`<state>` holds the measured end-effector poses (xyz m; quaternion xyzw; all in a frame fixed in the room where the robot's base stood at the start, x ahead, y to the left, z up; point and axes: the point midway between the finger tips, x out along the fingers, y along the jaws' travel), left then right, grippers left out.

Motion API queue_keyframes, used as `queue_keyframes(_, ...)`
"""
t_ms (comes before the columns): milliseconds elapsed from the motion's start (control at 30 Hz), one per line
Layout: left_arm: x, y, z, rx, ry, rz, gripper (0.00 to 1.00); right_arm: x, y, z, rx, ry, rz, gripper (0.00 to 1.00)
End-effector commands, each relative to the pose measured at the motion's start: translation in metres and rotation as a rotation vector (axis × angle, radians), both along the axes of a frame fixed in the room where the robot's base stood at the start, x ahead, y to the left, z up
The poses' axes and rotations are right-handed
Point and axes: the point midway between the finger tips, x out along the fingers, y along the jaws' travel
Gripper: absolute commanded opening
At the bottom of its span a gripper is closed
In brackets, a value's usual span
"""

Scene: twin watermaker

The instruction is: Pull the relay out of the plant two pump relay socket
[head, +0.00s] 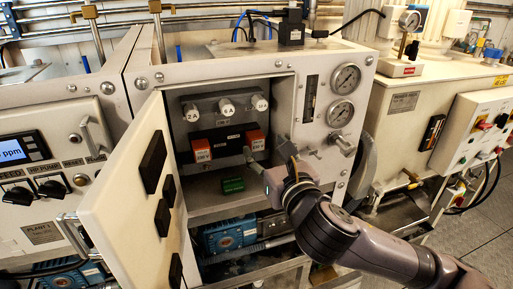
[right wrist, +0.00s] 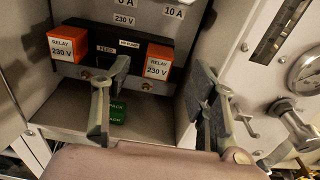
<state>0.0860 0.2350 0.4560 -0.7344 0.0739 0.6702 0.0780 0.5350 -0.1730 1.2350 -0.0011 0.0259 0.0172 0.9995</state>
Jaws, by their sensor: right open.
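The open cabinet of the middle unit holds a black socket strip (head: 228,142) with two orange-and-white relays seated in it. The left relay (head: 202,151) also shows in the right wrist view (right wrist: 62,47). The right relay (head: 256,140), marked 230 V, also shows there (right wrist: 158,65). My right gripper (head: 267,166) is in front of the cabinet's right side. In the right wrist view its fingers (right wrist: 162,75) are apart, with the right relay beyond the gap; nothing is held. My left gripper is out of view.
The white cabinet door (head: 128,205) stands open at left. A green block (head: 233,185) lies on the shelf below the strip. White knobs (head: 226,107) sit above it.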

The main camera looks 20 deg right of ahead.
Motion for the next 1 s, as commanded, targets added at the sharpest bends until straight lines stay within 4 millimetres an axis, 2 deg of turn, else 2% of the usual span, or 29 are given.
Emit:
queue_keyframes(33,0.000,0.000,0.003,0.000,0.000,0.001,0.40,0.011,0.000,0.003,0.002,-0.001,-0.003,0.53)
queue_keyframes(200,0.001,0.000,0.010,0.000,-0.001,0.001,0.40,0.041,0.001,0.003,0.003,-0.001,-0.002,0.53)
queue_keyframes(400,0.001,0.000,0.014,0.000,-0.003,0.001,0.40,0.063,0.002,0.001,0.002,-0.002,-0.001,0.53)
queue_keyframes(800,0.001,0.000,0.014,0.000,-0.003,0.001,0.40,0.070,0.002,0.000,0.001,-0.003,0.000,0.53)
queue_keyframes(1000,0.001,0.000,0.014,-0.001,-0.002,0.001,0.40,0.070,0.002,-0.001,0.001,-0.002,0.000,0.40)
